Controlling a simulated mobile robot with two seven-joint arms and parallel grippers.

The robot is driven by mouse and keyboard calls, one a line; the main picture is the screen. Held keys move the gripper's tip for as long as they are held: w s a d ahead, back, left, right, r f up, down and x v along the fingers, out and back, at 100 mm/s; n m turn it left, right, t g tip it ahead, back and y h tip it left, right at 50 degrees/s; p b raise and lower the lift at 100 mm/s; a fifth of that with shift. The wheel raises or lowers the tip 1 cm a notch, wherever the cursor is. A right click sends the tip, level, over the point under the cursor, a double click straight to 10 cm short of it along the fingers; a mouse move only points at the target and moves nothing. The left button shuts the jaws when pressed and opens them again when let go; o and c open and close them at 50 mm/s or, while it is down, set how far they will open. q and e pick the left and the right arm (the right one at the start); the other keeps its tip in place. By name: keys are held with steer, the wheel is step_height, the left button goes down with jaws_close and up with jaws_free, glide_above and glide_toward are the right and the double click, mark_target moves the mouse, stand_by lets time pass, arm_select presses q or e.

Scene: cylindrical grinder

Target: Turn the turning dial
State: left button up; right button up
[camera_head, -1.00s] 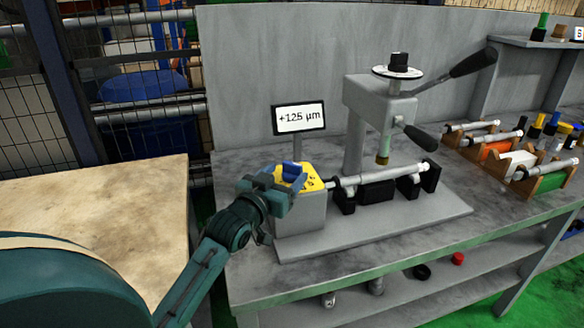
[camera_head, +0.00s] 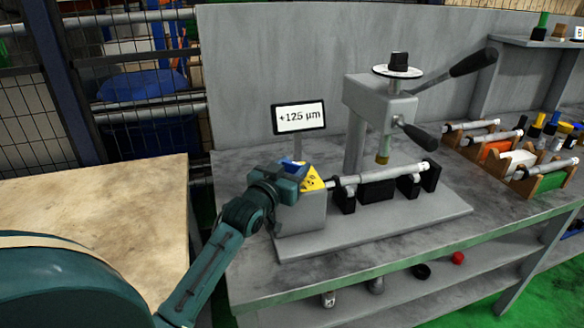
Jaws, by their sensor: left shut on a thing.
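The turning dial (camera_head: 291,164) is a blue knob on the yellow panel (camera_head: 313,181) of a grey box at the left end of the grinder. My left gripper (camera_head: 291,174) is shut on this blue dial. The gripper covers most of the dial and part of the yellow panel, so the exact finger contact is hidden. A small screen (camera_head: 299,117) behind the box appears to read +125 µm. My right gripper is not in view.
The grinder holds a light rod (camera_head: 372,175) on black supports. A grey head with a black-knobbed disc (camera_head: 397,72) and two black-handled levers rises behind it. Wooden racks (camera_head: 550,180) stand at right. A beige table (camera_head: 100,215) is at left.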

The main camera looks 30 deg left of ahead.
arm_select(q)
steer(key=shift+c, duration=1.4)
